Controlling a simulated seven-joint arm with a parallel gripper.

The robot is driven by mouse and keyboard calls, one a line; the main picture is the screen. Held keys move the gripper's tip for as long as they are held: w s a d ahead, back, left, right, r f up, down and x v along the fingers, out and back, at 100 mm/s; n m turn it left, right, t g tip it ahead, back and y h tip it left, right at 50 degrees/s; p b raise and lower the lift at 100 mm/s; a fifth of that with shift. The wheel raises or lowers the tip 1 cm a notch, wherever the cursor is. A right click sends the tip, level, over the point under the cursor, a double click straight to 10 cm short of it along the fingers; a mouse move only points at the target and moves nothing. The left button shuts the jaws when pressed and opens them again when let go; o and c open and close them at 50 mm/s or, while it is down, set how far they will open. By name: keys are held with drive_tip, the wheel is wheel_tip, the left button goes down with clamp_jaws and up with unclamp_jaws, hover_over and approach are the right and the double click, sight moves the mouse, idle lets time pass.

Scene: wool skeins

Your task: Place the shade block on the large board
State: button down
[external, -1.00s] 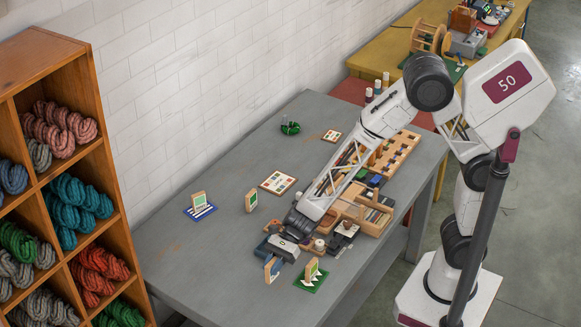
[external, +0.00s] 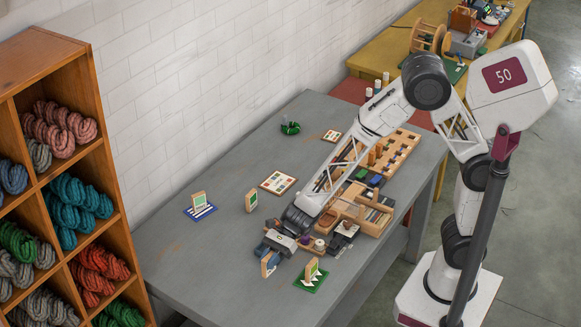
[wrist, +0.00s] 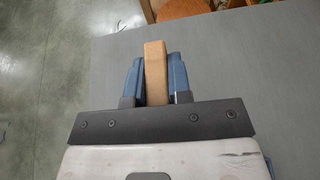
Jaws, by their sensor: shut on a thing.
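My gripper (external: 267,253) is shut on a wooden block with a coloured face (external: 270,266), near the front left of the grey table. In the wrist view the block (wrist: 155,70) stands edge-on between the two blue fingers of my gripper (wrist: 155,62). Whether it touches the table is hard to tell. The large board (external: 278,182), a pale panel with small coloured patches, lies flat on the table, behind my gripper. A smaller similar board (external: 331,135) lies farther back.
A similar block (external: 251,201) stands alone on the table. Others stand on a blue striped mat (external: 201,211) and a green mat (external: 311,281). Wooden trays (external: 362,208) crowd the right side. A wool shelf (external: 70,180) is at left. The table's left middle is clear.

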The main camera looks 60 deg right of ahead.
drive_tip(key=w+d+m+t+h, duration=0.1)
drive_tip(key=w+d+m+t, duration=0.25)
drive_tip(key=w+d, duration=1.1)
drive_tip(key=w+d+m+t+h, duration=0.1)
drive_tip(key=w+d+m+t, duration=0.25)
drive_tip(key=w+d, duration=1.05)
drive_tip(key=w+d+m+t+h, duration=0.1)
drive_tip(key=d+t, duration=0.1)
drive_tip(key=d, duration=1.8)
drive_tip(key=shift+d+r+m+h, duration=0.15)
drive_tip(key=shift+r+m+h, duration=0.15)
drive_tip(key=shift+r+h, duration=0.1)
drive_tip(key=shift+w, duration=0.1)
hover_over(278, 182)
drive_tip(key=shift+d+f, duration=0.15)
drive_tip(key=shift+f, duration=3)
drive_tip(key=shift+f, duration=0.1)
drive_tip(key=shift+f, duration=1.75)
drive_tip(key=shift+f, duration=0.1)
